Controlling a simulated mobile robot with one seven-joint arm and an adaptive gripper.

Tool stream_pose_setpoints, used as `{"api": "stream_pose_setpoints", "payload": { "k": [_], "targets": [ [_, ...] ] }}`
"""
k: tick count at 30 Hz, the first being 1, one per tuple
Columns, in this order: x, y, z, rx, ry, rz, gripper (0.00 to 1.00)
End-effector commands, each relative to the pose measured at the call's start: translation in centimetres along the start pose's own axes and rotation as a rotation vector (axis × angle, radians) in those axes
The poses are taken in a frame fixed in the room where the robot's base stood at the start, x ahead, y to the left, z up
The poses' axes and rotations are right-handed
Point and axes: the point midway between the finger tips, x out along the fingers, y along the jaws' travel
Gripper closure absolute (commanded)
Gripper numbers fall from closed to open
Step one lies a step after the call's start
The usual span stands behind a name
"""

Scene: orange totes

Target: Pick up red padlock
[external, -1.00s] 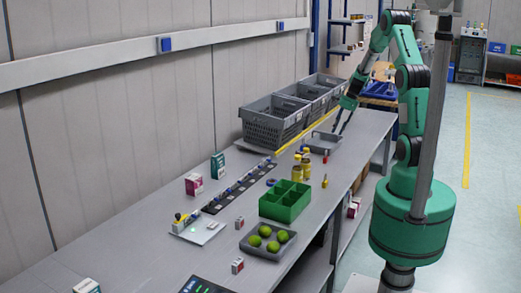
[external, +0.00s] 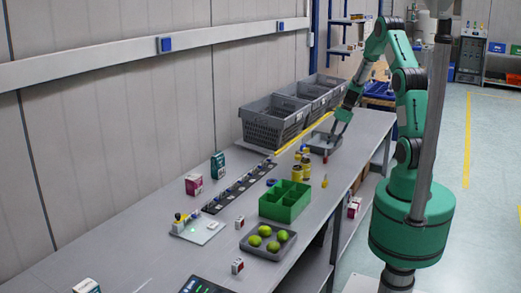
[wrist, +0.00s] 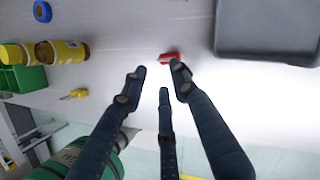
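The red padlock (wrist: 168,57) lies on the grey bench, just beyond my fingertips in the wrist view. It also shows small in the external view (external: 325,159), at the near side of the grey tray. My gripper (wrist: 157,76) is open, with its three dark fingers spread and nothing between them. The right fingertip appears very close to the padlock's right end; I cannot tell whether it touches. In the external view my gripper (external: 333,142) points down over the bench beside the tray, above the padlock.
The grey tray (wrist: 268,52) stands close on the right in the wrist view. Yellow jars (wrist: 62,51), a small yellow padlock (wrist: 75,94) and a green divided box (external: 284,208) lie to the other side. Grey crates (external: 272,129) line the wall. Bench around the padlock is clear.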

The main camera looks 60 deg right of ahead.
Motion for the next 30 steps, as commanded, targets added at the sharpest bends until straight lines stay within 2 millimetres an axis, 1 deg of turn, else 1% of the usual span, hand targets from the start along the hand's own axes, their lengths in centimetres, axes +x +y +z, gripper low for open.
{"api": "stream_pose_setpoints", "payload": {
  "k": [1,5,17,20,23,30],
  "targets": [
    [0.7,0.0,0.0,0.000,0.000,0.001,0.71],
    [1.5,0.0,0.0,0.000,0.000,0.000,0.71],
    [1.8,0.0,0.0,0.000,0.000,0.000,0.71],
    [2.2,0.0,0.0,0.000,0.000,0.000,0.71],
    [3.1,-0.1,0.1,-0.001,0.001,0.001,0.71],
    [5.9,-0.1,0.2,0.001,0.000,0.001,0.71]
  ]
}}
